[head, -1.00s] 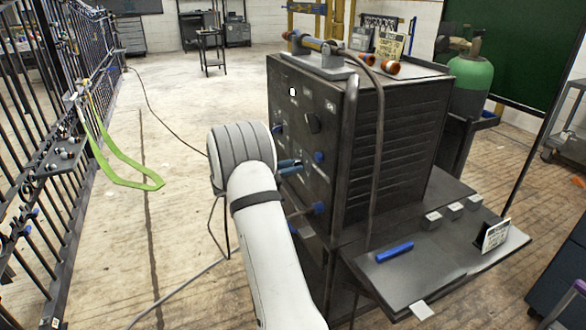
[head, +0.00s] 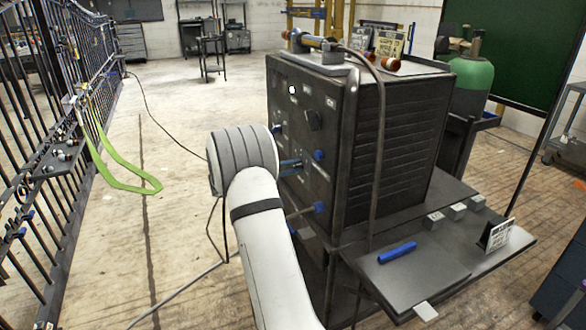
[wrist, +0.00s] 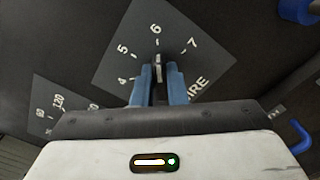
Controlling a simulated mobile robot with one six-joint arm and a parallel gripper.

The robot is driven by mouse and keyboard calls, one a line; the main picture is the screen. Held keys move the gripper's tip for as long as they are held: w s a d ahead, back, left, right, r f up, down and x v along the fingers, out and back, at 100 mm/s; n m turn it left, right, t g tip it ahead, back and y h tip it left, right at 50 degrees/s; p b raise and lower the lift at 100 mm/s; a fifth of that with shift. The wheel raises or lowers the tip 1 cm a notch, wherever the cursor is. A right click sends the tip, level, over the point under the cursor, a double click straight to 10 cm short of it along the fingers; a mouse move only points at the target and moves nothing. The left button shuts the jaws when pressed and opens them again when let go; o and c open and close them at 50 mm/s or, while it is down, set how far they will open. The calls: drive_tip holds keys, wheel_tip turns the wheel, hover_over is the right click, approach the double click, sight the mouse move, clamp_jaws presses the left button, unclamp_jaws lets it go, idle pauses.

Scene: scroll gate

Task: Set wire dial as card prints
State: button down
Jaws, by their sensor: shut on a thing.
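The wire dial's plate (wrist: 125,52) fills the middle of the wrist view, a dark square printed with 4, 5, 6, 7 and the letters "RE". Its knob (wrist: 158,64) shows as a narrow pale bar, pointing roughly at the 6. My gripper (wrist: 157,82) is shut on the knob, one blue finger on each side. The fingers hide the lower part of the dial. In the head view my gripper (head: 291,165) is at the front panel of the dark machine (head: 345,155). A printed card (head: 497,235) stands on the side shelf; its text is too small to read.
Other printed cards (head: 391,43) stand on top of the machine. A blue stick (head: 397,252) and small grey blocks (head: 457,211) lie on the shelf. Another dial plate (wrist: 60,104) is at left in the wrist view. A barred gate (head: 50,130) stands at left.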

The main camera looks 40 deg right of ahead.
drive_tip(key=shift+f, duration=0.15)
drive_tip(key=c, duration=1.5)
unclamp_jaws()
drive_tip(key=shift+o, duration=0.2)
drive_tip(key=p+v, duration=0.2)
drive_tip(key=v, duration=0.6)
